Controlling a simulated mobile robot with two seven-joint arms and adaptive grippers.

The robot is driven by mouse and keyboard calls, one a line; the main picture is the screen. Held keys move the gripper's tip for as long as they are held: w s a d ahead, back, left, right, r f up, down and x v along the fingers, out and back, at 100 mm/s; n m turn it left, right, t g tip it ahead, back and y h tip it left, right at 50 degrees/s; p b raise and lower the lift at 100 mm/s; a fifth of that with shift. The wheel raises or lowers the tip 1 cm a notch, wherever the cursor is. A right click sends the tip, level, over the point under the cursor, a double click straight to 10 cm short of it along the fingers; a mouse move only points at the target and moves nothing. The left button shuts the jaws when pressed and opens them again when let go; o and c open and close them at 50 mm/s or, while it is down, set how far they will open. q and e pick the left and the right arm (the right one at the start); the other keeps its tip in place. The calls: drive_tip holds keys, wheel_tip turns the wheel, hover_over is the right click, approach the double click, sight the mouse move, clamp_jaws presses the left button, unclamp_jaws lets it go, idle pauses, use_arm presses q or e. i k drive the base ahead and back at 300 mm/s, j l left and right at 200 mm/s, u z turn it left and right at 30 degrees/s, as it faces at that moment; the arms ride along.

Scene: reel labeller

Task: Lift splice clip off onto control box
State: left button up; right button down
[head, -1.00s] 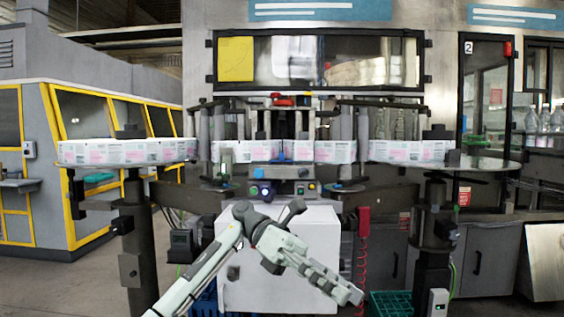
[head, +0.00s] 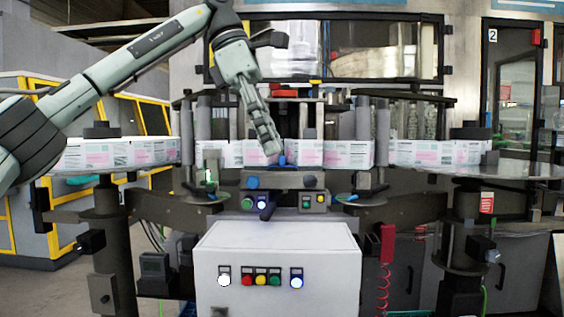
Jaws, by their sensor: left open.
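A small blue piece (head: 282,159), which looks like the splice clip, sits between the two middle lengths of printed label web at the centre of the machine. My left gripper (head: 270,148) comes down from above and points at the web just left of the blue piece. Its fingers are seen edge-on, and nothing shows held in them. I cannot tell whether they touch the web. The white control box (head: 325,260) stands below, in front of the machine, with a clear flat top and several coloured buttons on its front. My right gripper is not in view.
Posts and rollers flank the middle. A red coiled hose (head: 383,285) hangs at right.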

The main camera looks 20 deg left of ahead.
sight(282, 157)
drive_tip(key=i+j, duration=0.2)
drive_tip(key=i, duration=0.2)
drive_tip(key=i+j, duration=0.2)
drive_tip(key=i, duration=0.2)
drive_tip(key=i+j, duration=0.25)
drive_tip(key=i, duration=0.15)
